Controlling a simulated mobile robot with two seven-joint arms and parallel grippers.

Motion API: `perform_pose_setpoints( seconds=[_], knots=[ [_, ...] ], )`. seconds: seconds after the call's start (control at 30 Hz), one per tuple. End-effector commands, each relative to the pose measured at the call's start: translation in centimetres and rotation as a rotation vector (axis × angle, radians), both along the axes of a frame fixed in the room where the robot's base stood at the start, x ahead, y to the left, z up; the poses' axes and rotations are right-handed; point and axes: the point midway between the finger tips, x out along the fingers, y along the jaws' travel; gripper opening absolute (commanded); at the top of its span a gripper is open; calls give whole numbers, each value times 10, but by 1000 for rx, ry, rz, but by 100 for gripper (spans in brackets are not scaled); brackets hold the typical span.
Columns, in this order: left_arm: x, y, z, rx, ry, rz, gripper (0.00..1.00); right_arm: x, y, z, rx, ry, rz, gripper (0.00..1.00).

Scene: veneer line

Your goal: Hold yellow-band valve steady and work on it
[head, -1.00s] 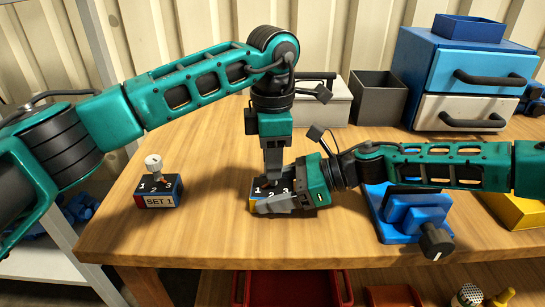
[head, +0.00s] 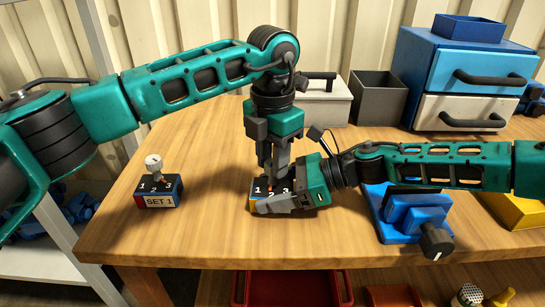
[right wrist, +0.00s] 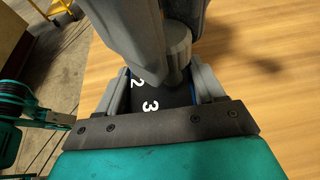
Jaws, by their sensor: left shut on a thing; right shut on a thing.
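The yellow-band valve (head: 258,187) is a small block with a black top marked with numbers and a yellow band at its front left. It sits on the wooden table (head: 200,235). My right gripper (head: 275,200) comes in from the right and is shut on its body. My left gripper (head: 272,178) points straight down and is shut on the valve's knob; the grey metal knob (right wrist: 178,45) shows between its fingers in the right wrist view. There the black valve top (right wrist: 165,97) shows 2 and 3. In the head view the 2 is hidden.
A second valve (head: 160,192), labelled SET 1, stands at the left with its knob up. A blue fixture (head: 400,222) with a black knob lies under my right forearm. A white box, a grey bin (head: 378,98) and blue drawers (head: 470,70) stand behind. The table's front left is clear.

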Motion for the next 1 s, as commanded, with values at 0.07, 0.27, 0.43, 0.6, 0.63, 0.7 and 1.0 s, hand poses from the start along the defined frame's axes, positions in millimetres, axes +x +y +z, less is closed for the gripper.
perform_pose_setpoints(
  seconds=[0.07, 0.27, 0.43, 0.6, 0.63, 0.7, 1.0],
  knots=[
    [0, 0, 1, -1, -1, 16, 2, 0, 0, 0, 1, 1, 2, 19],
    [0, 0, 1, -1, -2, 31, 2, -1, 0, 0, 1, 1, 2, 19],
    [0, 0, 1, -1, -2, 31, 2, -1, 0, 0, 0, 1, 2, 19],
    [0, 0, 1, -1, -2, 30, 38, -1, 0, 0, 0, 1, 2, 19],
    [0, 0, 1, -1, -2, 30, 40, -1, 0, 0, 0, 1, 2, 19],
    [0, 0, 1, -1, -2, 30, 47, -1, 0, 0, 0, 1, 2, 19],
    [0, 0, 0, -1, -1, 30, 59, -1, 0, 0, 1, 1, 2, 19]
  ],
)
